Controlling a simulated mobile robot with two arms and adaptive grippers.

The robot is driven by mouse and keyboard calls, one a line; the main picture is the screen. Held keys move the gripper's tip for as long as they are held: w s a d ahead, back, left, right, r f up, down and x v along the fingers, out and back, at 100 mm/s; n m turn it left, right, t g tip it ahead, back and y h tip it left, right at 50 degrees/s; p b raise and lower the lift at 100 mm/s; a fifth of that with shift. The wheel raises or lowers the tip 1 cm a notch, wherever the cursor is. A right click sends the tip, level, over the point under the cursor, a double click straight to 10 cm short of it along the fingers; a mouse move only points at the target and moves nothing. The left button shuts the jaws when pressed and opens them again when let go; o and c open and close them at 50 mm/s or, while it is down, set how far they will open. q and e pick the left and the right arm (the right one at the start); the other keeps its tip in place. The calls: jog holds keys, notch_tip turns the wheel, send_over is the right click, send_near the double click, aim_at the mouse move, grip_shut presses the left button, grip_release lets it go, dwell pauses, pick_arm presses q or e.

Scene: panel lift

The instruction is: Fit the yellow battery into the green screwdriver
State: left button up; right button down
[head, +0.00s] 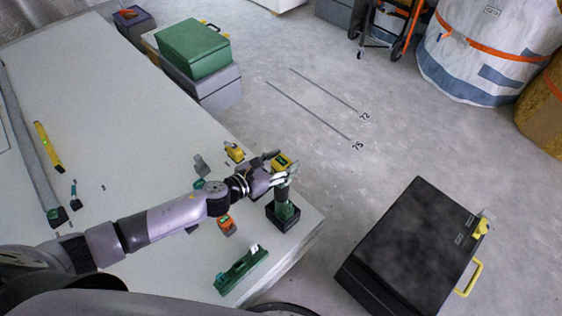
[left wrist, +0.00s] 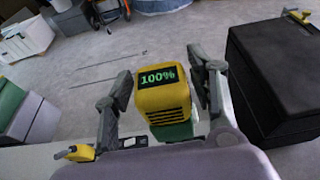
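The yellow battery (head: 281,161) is between the fingers of my left gripper (head: 283,177), above the table's right end. Whether the battery and screwdriver touch is hidden. My right gripper is not in view.
An orange block (head: 226,225) and a green level-like tool (head: 242,270) lie nearby on the white table (head: 120,150). Another yellow item (head: 234,152) lies behind my wrist. A black case (head: 415,245) stands on the floor at right. The table's middle is mostly clear.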

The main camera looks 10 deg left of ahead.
pick_arm(q)
jog(key=shift+o, duration=1.2)
jog(key=shift+f, duration=0.1)
jog(key=shift+f, duration=0.1)
jog(key=shift+s+a, duration=0.15)
jog(key=v, duration=0.7)
jog(key=shift+s+a+r, duration=0.2)
jog(key=shift+s+a, duration=0.05)
jog(key=shift+r, duration=0.15)
